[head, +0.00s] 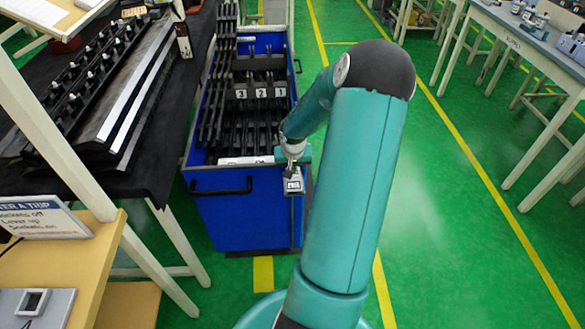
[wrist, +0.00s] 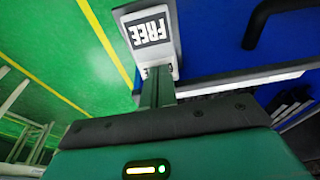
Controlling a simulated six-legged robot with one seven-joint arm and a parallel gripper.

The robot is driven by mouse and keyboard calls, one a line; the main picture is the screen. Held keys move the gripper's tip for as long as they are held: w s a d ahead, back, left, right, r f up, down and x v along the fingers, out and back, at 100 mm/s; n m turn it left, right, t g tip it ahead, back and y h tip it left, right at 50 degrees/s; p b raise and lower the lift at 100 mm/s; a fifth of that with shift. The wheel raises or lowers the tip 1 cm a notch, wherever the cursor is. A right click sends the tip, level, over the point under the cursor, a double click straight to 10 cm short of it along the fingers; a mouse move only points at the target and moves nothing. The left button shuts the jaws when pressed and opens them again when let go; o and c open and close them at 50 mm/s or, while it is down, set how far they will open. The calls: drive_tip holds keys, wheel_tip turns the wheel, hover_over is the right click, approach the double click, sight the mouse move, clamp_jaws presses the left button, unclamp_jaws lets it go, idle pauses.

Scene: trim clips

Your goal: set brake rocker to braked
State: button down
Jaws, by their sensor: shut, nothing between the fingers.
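The brake rocker (head: 293,186) is a small pale unit at the near right top corner of the blue cart (head: 240,205). My gripper (head: 291,153) is above that corner, just behind the rocker in the head view. In the wrist view my gripper (wrist: 158,76) is shut and empty, with its fingertips at the rocker's lower end. I cannot tell whether they touch it. The lower end of the rocker is partly hidden by the fingers.
The cart holds dark racks with number tags (head: 262,93) and has a black handle (head: 221,187) in front. A black-covered table (head: 140,180) stands close on its left, with a sign (head: 42,219) nearer. The green floor (head: 450,215) to the right is clear up to the benches.

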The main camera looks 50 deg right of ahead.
drive_tip(key=shift+w+d+f+g+y, duration=0.2)
drive_tip(key=shift+w+f+g+y, duration=0.1)
drive_tip(key=shift+f+g+y, duration=0.15)
drive_tip(key=shift+w+d+f+g+y, duration=0.15)
drive_tip(key=shift+f+g+y, duration=0.1)
drive_tip(key=shift+g+y, duration=0.35)
drive_tip(key=shift+w+d+f+g+y, duration=0.15)
drive_tip(key=shift+f+g+y, duration=0.1)
drive_tip(key=shift+g+y, duration=0.3)
drive_tip(key=shift+s+f, duration=0.1)
drive_tip(key=shift+s, duration=0.05)
drive_tip(key=shift+d+f, duration=0.15)
drive_tip(key=shift+w+d+r, duration=0.1)
drive_tip(key=shift+w+r, duration=0.1)
drive_tip(key=shift+r, duration=0.25)
wheel_tip(320, 180, up, 14)
drive_tip(key=w+d, duration=0.2)
drive_tip(key=shift+w+d, duration=0.15)
drive_tip(key=shift+d, duration=0.05)
